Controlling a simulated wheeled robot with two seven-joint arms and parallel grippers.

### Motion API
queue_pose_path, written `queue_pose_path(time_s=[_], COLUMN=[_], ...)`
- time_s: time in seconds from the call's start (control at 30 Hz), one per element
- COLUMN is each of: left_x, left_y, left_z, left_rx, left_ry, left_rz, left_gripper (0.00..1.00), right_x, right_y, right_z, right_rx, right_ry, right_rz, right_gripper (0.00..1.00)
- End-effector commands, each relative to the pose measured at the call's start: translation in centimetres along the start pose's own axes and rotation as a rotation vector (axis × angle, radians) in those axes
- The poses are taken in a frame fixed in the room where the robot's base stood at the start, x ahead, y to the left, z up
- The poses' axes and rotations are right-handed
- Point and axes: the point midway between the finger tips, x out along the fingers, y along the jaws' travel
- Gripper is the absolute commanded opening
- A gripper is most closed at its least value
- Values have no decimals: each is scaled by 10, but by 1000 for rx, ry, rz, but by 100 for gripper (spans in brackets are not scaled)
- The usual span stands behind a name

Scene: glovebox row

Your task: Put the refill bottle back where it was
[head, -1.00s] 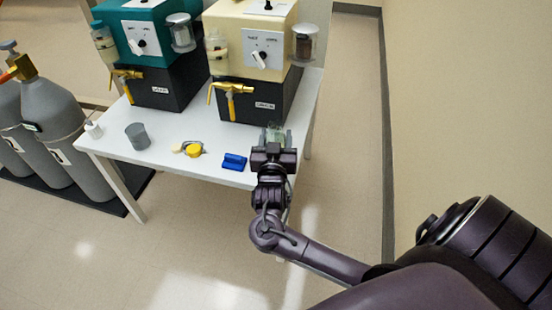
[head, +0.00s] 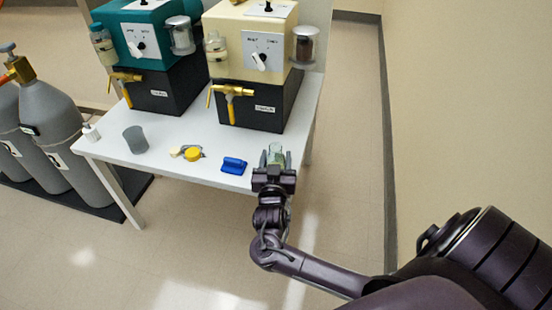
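A small clear, greenish bottle (head: 276,152), which looks like the refill bottle, is at the front right corner of the white table (head: 217,178). My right gripper (head: 275,160) has its fingers around it and appears shut on it. The fingers hide the bottle's lower part, and I cannot tell whether it touches the table. My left gripper is not in view.
A teal dispenser (head: 143,45) and a cream dispenser (head: 262,60) with brass taps stand behind. Grey cylinders (head: 50,125) stand left. Floor at right is clear.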

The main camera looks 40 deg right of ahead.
Motion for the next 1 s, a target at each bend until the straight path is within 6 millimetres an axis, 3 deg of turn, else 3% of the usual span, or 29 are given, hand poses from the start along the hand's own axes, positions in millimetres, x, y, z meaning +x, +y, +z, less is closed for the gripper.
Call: queue_pose_path(time_s=[0.03,0.13,0.5,0.67,1.0], left_x=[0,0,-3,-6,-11], left_y=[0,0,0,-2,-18], left_z=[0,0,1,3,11], left_rx=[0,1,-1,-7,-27], left_ry=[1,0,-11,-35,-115], left_rz=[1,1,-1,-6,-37], left_gripper=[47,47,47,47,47], right_x=[0,0,-2,-27,-97], right_y=[0,0,0,0,0], right_z=[0,0,-4,-3,-4], right_rx=[0,-1,0,1,0], right_ry=[-1,-1,-2,-6,-5], right_rz=[0,0,-1,-1,1], right_gripper=[58,71,72,72,72])
